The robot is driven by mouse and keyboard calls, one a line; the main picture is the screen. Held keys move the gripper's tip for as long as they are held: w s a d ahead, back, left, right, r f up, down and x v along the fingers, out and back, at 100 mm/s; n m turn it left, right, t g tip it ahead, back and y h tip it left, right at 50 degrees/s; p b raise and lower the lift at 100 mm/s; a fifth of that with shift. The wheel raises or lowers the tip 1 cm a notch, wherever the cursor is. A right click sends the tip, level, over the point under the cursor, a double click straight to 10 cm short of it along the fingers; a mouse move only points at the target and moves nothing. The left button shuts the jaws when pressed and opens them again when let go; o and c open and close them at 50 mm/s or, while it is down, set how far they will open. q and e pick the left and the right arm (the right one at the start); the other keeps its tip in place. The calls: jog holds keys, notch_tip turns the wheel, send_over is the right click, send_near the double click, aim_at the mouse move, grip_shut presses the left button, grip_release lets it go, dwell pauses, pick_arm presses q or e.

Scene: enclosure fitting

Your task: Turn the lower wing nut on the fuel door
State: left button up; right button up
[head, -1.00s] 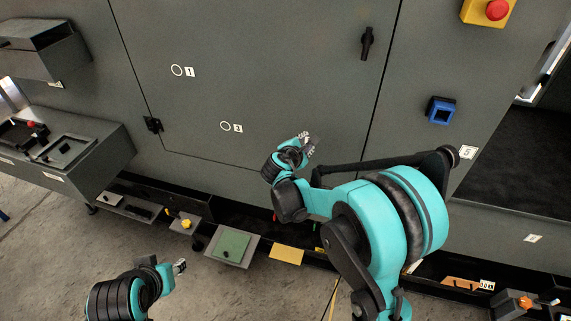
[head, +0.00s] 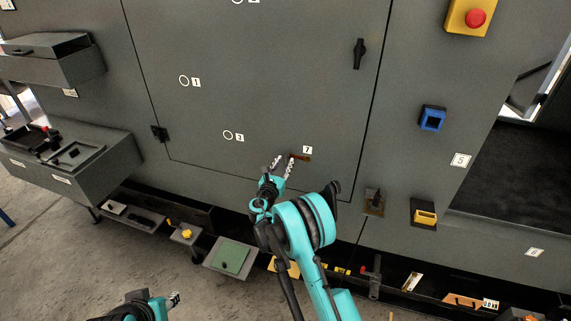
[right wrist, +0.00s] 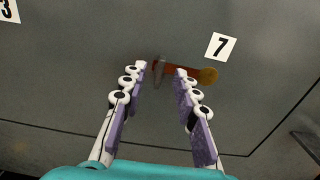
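The wing nut (head: 305,158) is a small orange-brown piece on the lower part of the grey door (head: 250,75), just under label 7. In the right wrist view the wing nut (right wrist: 190,73) has a long orange-brown wing with a rounded end to the right and a thin greyish piece at its left. My right gripper (head: 283,164) is open in front of it. In the right wrist view the greyish piece lies between the fingertips, and the right finger overlaps the orange wing; contact cannot be told. My left gripper (head: 174,300) is low at the left, away from the door.
A black door handle (head: 359,54) is higher up at the right. A blue-framed fitting (head: 432,118) and a yellow box with a red button (head: 470,16) are on the right panel. Small shelves, one with a green plate (head: 229,257), jut out below the door.

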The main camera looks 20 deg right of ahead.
aim_at(288, 157)
jog(key=shift+x, duration=1.1)
grip_shut()
